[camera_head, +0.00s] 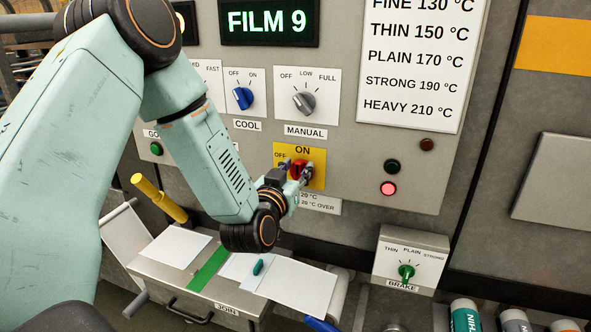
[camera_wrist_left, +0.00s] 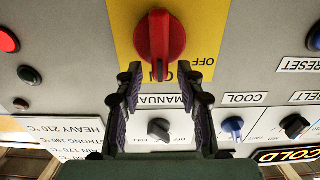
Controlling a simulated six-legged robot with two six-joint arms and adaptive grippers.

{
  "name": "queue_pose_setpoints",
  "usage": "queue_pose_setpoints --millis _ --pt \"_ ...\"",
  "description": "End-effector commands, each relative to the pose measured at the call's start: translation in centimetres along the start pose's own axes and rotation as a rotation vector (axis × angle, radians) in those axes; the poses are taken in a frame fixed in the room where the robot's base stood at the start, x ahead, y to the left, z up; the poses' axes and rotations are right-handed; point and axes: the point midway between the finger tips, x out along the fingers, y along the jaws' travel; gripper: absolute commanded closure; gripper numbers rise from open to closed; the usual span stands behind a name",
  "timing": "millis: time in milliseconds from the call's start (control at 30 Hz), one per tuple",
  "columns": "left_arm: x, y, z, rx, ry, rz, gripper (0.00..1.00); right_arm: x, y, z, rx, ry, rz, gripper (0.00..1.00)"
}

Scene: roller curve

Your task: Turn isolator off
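The isolator is a red rotary knob (camera_head: 299,168) on a yellow plate (camera_head: 318,155) marked ON at the top and OFF at the upper left. In the left wrist view, which is upside down, the red knob (camera_wrist_left: 160,40) shows its grip bar upright, in line with the ON mark. My left gripper (camera_head: 295,172) is at the plate and partly covers the knob and the OFF side. In the wrist view its two dark fingers (camera_wrist_left: 159,76) are apart, with the knob just beyond their tips and nothing held between them. My right gripper is not in view.
Above are the MANUAL knob (camera_head: 304,101) and the blue COOL knob (camera_head: 243,97). A lit red lamp (camera_head: 388,188) is to the right. Below are the join table (camera_head: 165,262) and the BRAKE box (camera_head: 410,258). A yellow handle (camera_head: 160,198) sticks up at the left.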

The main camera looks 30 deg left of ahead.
Motion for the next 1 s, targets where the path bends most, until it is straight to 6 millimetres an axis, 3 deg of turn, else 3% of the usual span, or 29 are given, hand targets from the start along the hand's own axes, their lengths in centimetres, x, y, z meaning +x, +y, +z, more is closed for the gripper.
queue_pose_setpoints --millis 400,767,1000 --pt "-0.01 -0.02 -0.02 0.000 0.000 0.000 0.99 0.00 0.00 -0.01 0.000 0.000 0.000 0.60" --pt "-0.01 -0.05 0.00 -0.011 0.000 0.000 1.00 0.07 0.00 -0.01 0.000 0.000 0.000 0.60" --pt "0.01 -0.34 0.09 -0.104 0.000 -0.002 1.00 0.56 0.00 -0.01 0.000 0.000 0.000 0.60"
